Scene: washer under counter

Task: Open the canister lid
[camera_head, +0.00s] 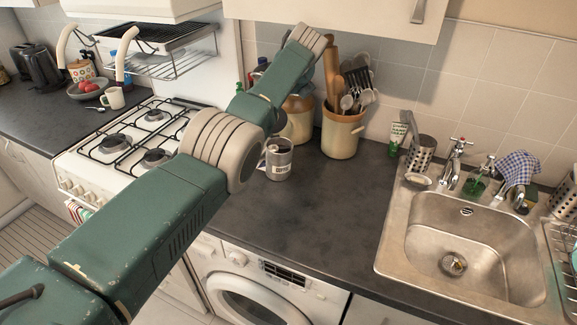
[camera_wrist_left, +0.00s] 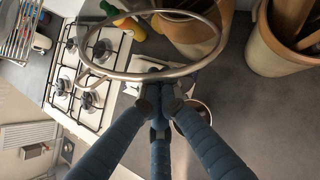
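The canister (camera_head: 298,122) is a tan ceramic pot on the counter, left of the utensil crock and partly hidden behind my left arm. In the left wrist view the canister (camera_wrist_left: 192,38) shows below and behind a clear round lid (camera_wrist_left: 112,75) with a metal rim. The lid appears raised off the canister. My left gripper (camera_wrist_left: 163,82) has its blue fingers drawn together at the near edge of this rim and appears shut on it; the exact contact is unclear. In the head view its fingers are mostly hidden by the arm. My right gripper is in neither view.
The crock of utensils (camera_head: 342,135) stands close right of the canister. A mug (camera_head: 279,158) stands in front of it. The gas stove (camera_head: 140,138) is left, the sink (camera_head: 465,245) right. A wall cupboard (camera_head: 340,15) hangs above.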

